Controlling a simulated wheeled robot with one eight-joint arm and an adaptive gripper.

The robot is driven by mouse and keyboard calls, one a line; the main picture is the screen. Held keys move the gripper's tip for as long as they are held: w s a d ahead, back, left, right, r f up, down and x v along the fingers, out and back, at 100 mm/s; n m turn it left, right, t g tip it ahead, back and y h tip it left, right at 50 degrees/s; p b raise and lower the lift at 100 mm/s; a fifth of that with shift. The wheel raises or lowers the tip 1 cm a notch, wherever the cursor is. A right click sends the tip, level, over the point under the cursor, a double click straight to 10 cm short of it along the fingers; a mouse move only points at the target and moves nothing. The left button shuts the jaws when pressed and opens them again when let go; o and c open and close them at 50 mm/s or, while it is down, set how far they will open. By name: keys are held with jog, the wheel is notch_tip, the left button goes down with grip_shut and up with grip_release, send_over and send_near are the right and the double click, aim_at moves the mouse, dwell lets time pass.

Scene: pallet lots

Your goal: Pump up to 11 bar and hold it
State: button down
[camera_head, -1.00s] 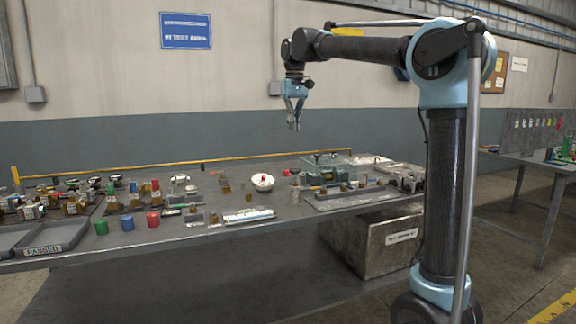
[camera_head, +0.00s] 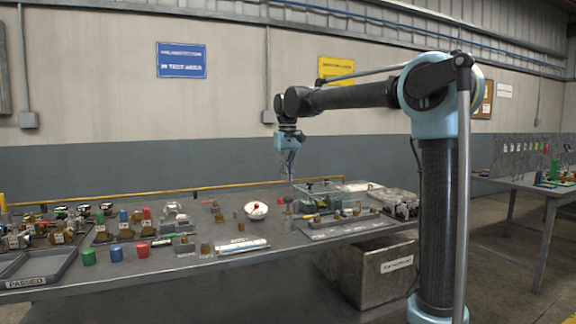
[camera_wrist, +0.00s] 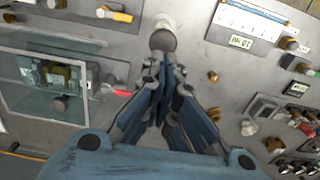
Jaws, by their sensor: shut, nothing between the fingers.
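My gripper (camera_head: 290,176) hangs pointing down over the back middle of the bench, shut and empty. In the wrist view the fingers (camera_wrist: 164,84) come together just below a round grey knob (camera_wrist: 163,39); I cannot tell whether they touch it. This looks like the grey-topped upright post (camera_head: 288,200) below my gripper in the head view. A clear-walled box (camera_head: 319,192) stands right of it and holds a brass fitting (camera_wrist: 62,78), seen in the wrist view. A red-tipped handle (camera_wrist: 121,92) sits beside the box. No pressure reading is legible.
A long pale scaled strip (camera_head: 243,247) lies near the front edge. Several fittings and coloured cylinders crowd the left, beside a grey PASSED tray (camera_head: 38,267). A large box (camera_head: 372,268) stands under the bench.

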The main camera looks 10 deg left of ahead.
aim_at(287, 198)
jog(key=shift+f, duration=2.8)
jog(key=shift+f, duration=1.75)
jog(key=shift+r, duration=0.1)
notch_tip(287, 198, up, 14)
